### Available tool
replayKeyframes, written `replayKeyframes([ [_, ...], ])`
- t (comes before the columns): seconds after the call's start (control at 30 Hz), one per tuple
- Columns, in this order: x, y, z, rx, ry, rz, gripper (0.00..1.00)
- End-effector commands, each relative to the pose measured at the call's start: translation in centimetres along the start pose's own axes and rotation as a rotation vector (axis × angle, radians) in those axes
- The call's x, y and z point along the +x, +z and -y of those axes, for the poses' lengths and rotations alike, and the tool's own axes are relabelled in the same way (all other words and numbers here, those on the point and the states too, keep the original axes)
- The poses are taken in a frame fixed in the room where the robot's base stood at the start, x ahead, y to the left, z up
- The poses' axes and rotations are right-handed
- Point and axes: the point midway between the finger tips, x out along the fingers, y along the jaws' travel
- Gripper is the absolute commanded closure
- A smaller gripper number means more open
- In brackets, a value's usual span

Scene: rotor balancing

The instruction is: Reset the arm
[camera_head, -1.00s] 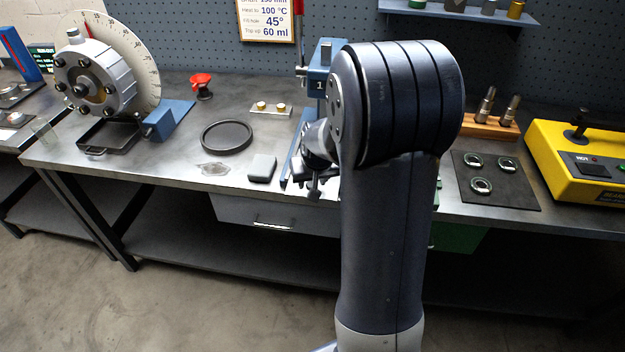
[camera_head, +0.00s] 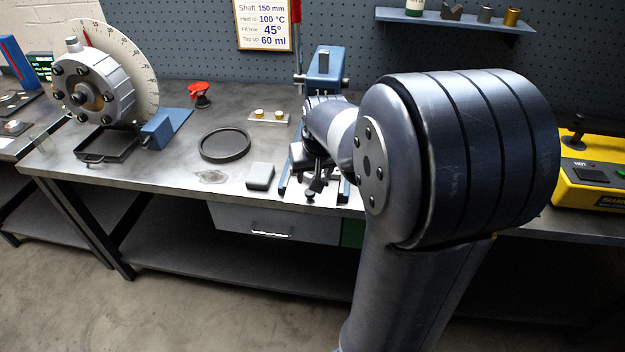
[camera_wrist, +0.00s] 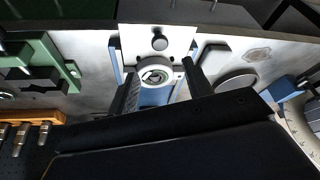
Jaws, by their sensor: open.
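My arm reaches over the bench from the right. My gripper (camera_head: 316,178) hangs at the blue press (camera_head: 325,72), above the bench's front part. In the wrist view my gripper (camera_wrist: 161,70) has its two dark fingers apart. A metal ring with a dark centre (camera_wrist: 155,76) shows between and beyond the fingers, at the blue press base. I cannot tell its exact distance from the fingers, but nothing is held.
A rotor housing with a dial (camera_head: 95,90) stands at the far left. A yellow heater (camera_head: 593,180) is at the right. A green fixture (camera_wrist: 45,68) shows in the wrist view.

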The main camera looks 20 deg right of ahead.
Motion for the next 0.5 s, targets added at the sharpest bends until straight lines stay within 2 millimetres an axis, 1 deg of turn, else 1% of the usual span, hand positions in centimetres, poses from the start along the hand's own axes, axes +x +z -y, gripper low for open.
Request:
replayKeyframes([
  [0.03, -0.6, 0.0, 0.0, 0.000, 0.000, -0.003, 0.52],
  [0.17, -1.4, 0.0, 0.0, 0.000, 0.000, -0.001, 0.52],
  [0.5, -1.5, 0.0, 0.0, 0.000, 0.000, 0.000, 0.52],
])
